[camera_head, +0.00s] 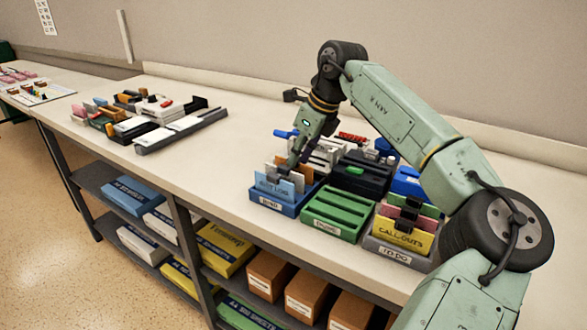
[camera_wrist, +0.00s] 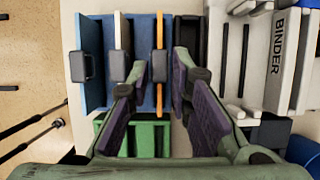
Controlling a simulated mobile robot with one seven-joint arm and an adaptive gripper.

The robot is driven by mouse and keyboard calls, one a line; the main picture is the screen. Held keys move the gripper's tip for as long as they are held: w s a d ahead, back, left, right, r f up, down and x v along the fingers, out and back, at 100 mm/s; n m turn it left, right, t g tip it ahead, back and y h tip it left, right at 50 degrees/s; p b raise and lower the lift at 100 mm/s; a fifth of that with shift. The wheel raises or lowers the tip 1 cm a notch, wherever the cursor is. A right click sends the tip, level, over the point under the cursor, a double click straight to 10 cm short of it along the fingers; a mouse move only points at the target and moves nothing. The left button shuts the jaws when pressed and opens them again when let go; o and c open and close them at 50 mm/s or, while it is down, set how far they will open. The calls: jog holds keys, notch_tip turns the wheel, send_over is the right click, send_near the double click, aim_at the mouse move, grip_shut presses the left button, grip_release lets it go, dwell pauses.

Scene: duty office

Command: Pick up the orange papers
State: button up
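The orange papers (camera_wrist: 159,45) stand on edge in a blue tray (camera_wrist: 143,98), seen from above as a thin orange strip with a dark clip. In the head view the orange (camera_head: 279,161) shows among upright sheets in the blue tray (camera_head: 272,205) at the front left of the tray group, partly hidden. My gripper (camera_wrist: 161,72) is open, with one fingertip on each side of the orange strip. I cannot tell whether either finger touches it. In the head view my gripper (camera_head: 297,155) points down at the tray.
A green tray (camera_head: 335,219) and a grey tray with a yellow card (camera_head: 403,235) stand to the right. White binders (camera_wrist: 288,55) are close by in the wrist view. A second group of trays stands farther left, with bare tabletop (camera_head: 215,155) between.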

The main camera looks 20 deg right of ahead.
jog(key=shift+x, duration=1.5)
jog(key=shift+w+a, duration=0.1)
jog(key=shift+c, duration=0.3)
jog(key=shift+r, duration=0.1)
grip_shut()
